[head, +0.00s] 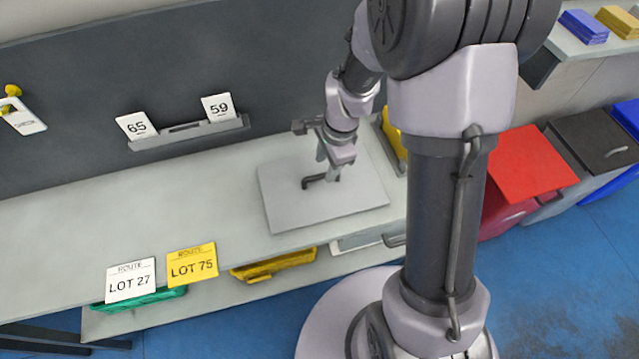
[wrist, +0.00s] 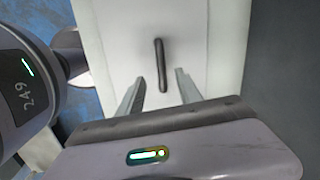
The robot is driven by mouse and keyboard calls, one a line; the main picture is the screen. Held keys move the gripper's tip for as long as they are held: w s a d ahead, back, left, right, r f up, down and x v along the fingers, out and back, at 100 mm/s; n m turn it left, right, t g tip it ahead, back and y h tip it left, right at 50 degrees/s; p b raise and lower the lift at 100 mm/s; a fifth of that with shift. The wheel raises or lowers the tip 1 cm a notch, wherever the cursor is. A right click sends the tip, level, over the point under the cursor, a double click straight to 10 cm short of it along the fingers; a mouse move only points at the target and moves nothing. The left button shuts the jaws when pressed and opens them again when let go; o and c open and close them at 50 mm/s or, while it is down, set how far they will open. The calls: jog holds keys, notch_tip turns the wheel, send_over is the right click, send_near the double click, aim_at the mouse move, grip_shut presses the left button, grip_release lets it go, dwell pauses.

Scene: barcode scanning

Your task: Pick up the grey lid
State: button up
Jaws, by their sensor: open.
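The grey lid (head: 350,203) is a flat light-grey panel lying on the bench, with a dark bar handle (head: 312,182) on top. In the wrist view the lid (wrist: 122,45) spreads below my gripper, and its dark handle (wrist: 160,60) runs nearly lengthwise in the picture. My gripper (head: 330,172) points down over the lid, close to the handle. In the wrist view my gripper (wrist: 161,80) is open, with one finger on each side of the handle's near end. Nothing is held. I cannot tell the exact height of the fingertips above the lid.
The bench (head: 130,235) is clear left of the lid. A yellow container (head: 392,135) stands behind my gripper. Cards LOT 27 (head: 130,281) and LOT 75 (head: 192,264) sit at the front edge, above green and yellow bins. A red-lidded bin (head: 520,165) is at right.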

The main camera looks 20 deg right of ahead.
aim_at(321, 175)
jog(key=f+b, duration=0.1)
jog(key=f, duration=0.1)
jog(key=f+b, duration=0.1)
jog(key=f, duration=0.1)
jog(key=w+a+f+b, duration=0.1)
jog(key=f, duration=0.1)
jog(key=shift+w+f, duration=0.1)
jog(key=shift+f, duration=0.15)
jog(key=shift+r, duration=0.15)
grip_shut()
dwell(0.9)
